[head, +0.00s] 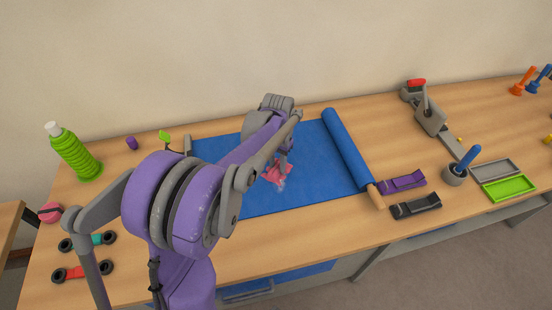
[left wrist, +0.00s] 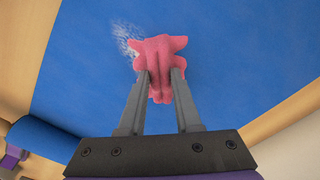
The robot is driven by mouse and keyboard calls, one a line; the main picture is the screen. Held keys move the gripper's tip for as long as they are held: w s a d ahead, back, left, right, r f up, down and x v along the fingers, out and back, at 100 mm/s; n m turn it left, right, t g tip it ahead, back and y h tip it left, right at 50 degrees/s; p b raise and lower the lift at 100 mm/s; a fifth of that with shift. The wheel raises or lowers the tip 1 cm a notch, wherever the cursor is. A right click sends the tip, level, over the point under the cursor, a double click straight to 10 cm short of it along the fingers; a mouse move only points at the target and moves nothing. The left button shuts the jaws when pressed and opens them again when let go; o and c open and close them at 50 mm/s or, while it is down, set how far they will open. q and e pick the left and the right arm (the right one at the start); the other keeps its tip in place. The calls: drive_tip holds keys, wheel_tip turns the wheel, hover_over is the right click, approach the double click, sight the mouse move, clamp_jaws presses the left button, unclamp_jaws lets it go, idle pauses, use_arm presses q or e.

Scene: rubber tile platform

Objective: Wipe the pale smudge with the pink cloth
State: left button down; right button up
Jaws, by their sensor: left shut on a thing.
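The pink cloth (head: 277,173) lies bunched on the blue mat (head: 325,158), under my left gripper (head: 283,160). In the left wrist view the left gripper (left wrist: 160,80) is shut on the pink cloth (left wrist: 158,48), which is pinched between its two fingers. The pale smudge (left wrist: 124,38) is a whitish, speckled patch on the blue mat (left wrist: 230,70), just left of the cloth. Part of the smudge is hidden behind the cloth and the left finger. In the head view a small bit of the smudge (head: 282,185) shows below the cloth. My right gripper is not in view.
The mat's rolled end (head: 345,150) lies right of the cloth. Purple (head: 403,181) and black (head: 416,205) tools lie beyond it. A green bottle (head: 75,152) stands at left. A grey clamp-like device (head: 430,115) sits at the back right. The mat around the cloth is clear.

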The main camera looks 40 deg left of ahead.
sight(280, 178)
use_arm(q)
drive_tip(key=shift+s+d+f, duration=0.1)
drive_tip(key=shift+s+d, duration=0.85)
drive_tip(key=shift+d, duration=0.25)
drive_tip(key=shift+s+d+r, duration=0.15)
drive_tip(key=shift+s+d, duration=0.7)
drive_tip(key=shift+d, duration=0.2)
drive_tip(key=shift+s+d+r, duration=0.1)
drive_tip(key=shift+s+d, duration=0.7)
drive_tip(key=shift+d, duration=0.25)
wheel_tip(280, 178, up, 7)
drive_tip(key=p, duration=0.5)
